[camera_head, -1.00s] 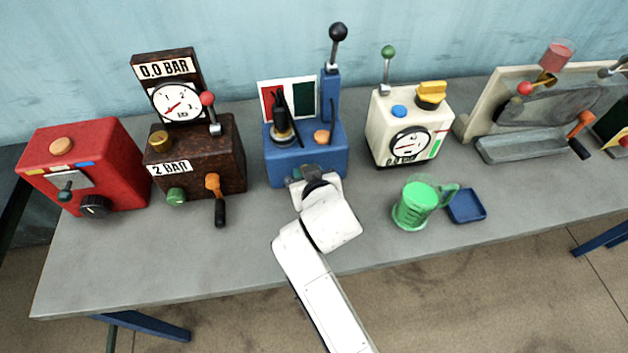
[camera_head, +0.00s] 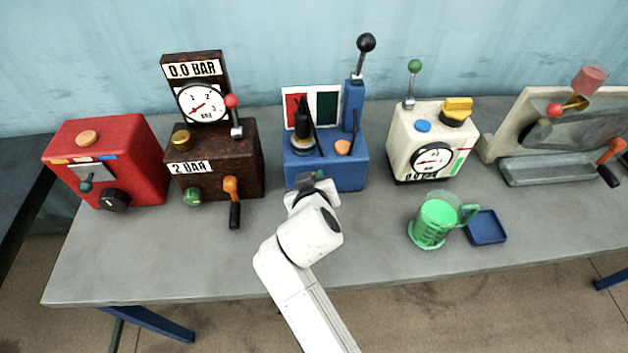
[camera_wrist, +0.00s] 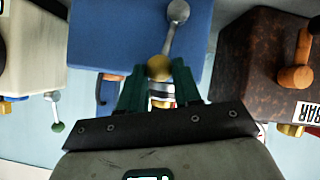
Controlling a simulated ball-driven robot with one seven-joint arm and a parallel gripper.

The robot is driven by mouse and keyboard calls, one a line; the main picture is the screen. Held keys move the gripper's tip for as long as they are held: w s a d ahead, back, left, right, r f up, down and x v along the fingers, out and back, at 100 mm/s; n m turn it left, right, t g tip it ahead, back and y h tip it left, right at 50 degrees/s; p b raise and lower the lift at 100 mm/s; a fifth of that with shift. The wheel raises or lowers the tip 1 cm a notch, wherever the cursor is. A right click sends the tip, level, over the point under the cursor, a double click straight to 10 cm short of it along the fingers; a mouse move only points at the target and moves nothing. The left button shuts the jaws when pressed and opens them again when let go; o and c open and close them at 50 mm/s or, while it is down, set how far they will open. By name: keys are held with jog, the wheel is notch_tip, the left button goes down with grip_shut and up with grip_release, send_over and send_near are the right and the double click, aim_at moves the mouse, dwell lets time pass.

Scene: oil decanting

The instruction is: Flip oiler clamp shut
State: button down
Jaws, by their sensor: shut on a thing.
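The blue machine (camera_head: 325,175) stands mid-bench, with a black oiler (camera_head: 302,124) upright on top. A dark rod leans beside the oiler; I cannot tell whether it belongs to the clamp. My gripper (camera_head: 317,178) is at the machine's front face, below the oiler. In the wrist view the blue machine (camera_wrist: 110,35) fills the top, and my green-fingered gripper (camera_wrist: 160,82) has its fingers on either side of a brass ball knob (camera_wrist: 158,68). The knob is at the end of a grey lever (camera_wrist: 173,38). My wrist hides the knob and lever in the head view.
A brown gauge machine (camera_head: 215,160) and a red box (camera_head: 135,165) stand to the left. A cream machine (camera_head: 432,145), a green jug (camera_head: 435,218) and a blue tray (camera_head: 487,228) are to the right. A tall black-knobbed lever (camera_head: 361,62) rises behind.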

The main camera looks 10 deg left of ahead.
jog(key=shift+s+a+f, duration=0.15)
jog(key=shift+a, duration=0.1)
jog(key=c, duration=1.1)
grip_release()
jog(key=shift+a, duration=0.1)
jog(key=shift+o, duration=0.2)
jog(key=v, duration=1)
jog(key=shift+s+d+r+b, duration=0.25)
jog(key=shift+b, duration=0.05)
